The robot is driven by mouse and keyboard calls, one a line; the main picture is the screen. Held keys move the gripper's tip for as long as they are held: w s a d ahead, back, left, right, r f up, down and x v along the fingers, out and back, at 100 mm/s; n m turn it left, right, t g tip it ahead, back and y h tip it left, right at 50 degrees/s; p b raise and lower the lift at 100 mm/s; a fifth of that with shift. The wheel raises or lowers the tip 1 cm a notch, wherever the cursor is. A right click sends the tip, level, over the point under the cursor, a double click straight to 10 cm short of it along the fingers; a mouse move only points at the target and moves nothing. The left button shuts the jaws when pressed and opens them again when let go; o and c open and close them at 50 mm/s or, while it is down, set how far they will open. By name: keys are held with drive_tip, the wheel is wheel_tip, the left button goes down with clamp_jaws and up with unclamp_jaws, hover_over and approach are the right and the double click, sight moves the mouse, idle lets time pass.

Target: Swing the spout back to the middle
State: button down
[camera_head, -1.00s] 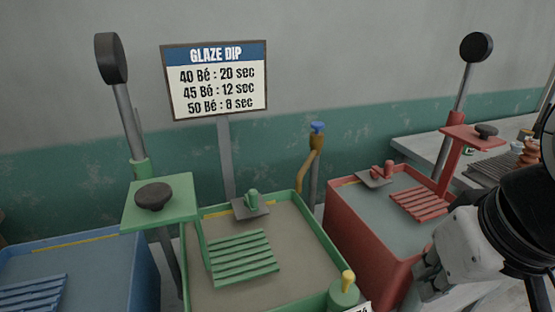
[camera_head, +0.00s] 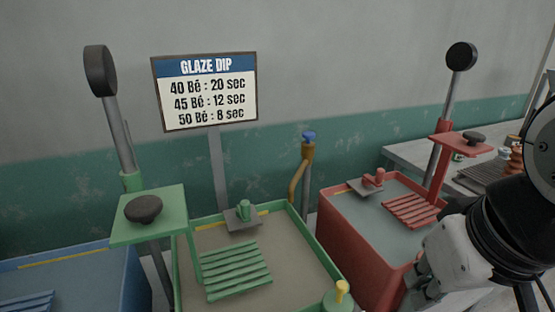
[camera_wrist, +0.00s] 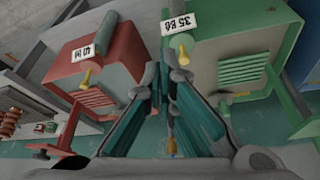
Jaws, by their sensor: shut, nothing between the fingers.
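The spout (camera_head: 297,180) is a bent ochre pipe on an upright post with a blue knob (camera_head: 308,137) on top. It stands at the wall behind the gap between the green tank (camera_head: 319,251) and the red tank (camera_head: 345,229). It angles down to the left, to the green tank's back right corner; its lower end is hard to make out. My gripper (camera_head: 420,290) is at the lower right, in front of the red tank and well apart from the spout. In the wrist view its fingers (camera_wrist: 165,72) are together and empty.
Green (camera_head: 148,218) and red (camera_head: 460,146) lever plates with tall black-ended handles rise beside the tanks. A blue tank (camera_head: 115,270) stands at the left. A glaze sign (camera_head: 206,93) stands behind. A yellow-topped tap (camera_head: 341,292) is at the green tank's front corner.

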drive_tip(key=c, duration=1.6)
unclamp_jaws()
drive_tip(key=shift+w+a+f, duration=0.1)
drive_tip(key=shift+a+f, duration=0.05)
drive_tip(key=shift+c, duration=0.2)
drive_tip(key=shift+o, duration=0.4)
drive_tip(key=w+a+f+g+y+b, duration=0.1)
drive_tip(key=w+a+f+g+y, duration=0.1)
drive_tip(key=w+a+f+y, duration=0.1)
drive_tip(key=w+a+y, duration=0.1)
drive_tip(key=a+y, duration=0.1)
drive_tip(key=a, duration=0.1)
drive_tip(key=shift+w+a+m+g, duration=0.3)
drive_tip(key=shift+a, duration=0.05)
drive_tip(key=m+t+y+b, duration=0.4)
drive_tip(key=m+t+y, duration=0.2)
drive_tip(key=m+t, duration=0.3)
approach(298, 172)
drive_tip(key=shift+n+t, duration=0.6)
drive_tip(key=x, duration=0.3)
drive_tip(key=f+x, duration=0.1)
drive_tip(key=x, duration=0.2)
drive_tip(key=p+x, duration=0.1)
drive_tip(key=x, duration=0.3)
drive_tip(key=shift+s+a+f, duration=0.15)
drive_tip(key=shift+s+f, duration=0.1)
drive_tip(key=shift+f, duration=0.1)
clamp_jaws()
